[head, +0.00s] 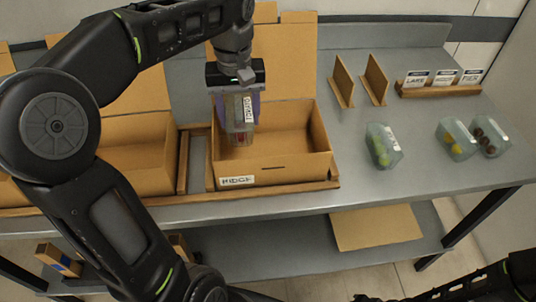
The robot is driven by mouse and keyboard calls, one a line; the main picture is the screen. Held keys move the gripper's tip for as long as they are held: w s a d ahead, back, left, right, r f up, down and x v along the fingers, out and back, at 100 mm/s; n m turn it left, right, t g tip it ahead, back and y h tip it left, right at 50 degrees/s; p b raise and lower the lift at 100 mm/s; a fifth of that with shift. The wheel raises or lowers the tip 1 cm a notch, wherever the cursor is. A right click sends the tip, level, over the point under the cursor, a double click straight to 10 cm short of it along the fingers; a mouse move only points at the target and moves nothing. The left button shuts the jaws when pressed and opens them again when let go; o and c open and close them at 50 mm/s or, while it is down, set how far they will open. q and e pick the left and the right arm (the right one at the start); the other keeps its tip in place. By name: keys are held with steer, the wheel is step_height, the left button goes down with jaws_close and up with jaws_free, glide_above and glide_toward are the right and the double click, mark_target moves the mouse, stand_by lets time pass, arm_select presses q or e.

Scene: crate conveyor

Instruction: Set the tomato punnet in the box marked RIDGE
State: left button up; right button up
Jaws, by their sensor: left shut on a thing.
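The cardboard box marked RIDGE (290,173) stands open on the grey table, its label on the front wall at the left. My left gripper (237,124) points down over the left part of this box, shut on the tomato punnet (240,138). The punnet is clear, with red showing low in it and a white label on its side. It is upright, and the gripper covers much of it. Its base appears within the box's outline, but I cannot tell whether it touches the floor. My right arm shows at the bottom right; its gripper is out of frame.
Another open box (150,178) stands to the left, partly behind my left arm. Punnets with green (383,146), yellow (456,139) and dark (489,136) contents stand to the right. Behind them are two upright dividers (343,82) and a card holder (440,90).

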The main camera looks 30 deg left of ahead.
arm_select(q)
steer(key=shift+f, duration=3.1)
steer(key=shift+f, duration=1.9)
steer(key=shift+f, duration=0.2)
steer(key=o, duration=1.4)
steer(key=shift+r, duration=0.15)
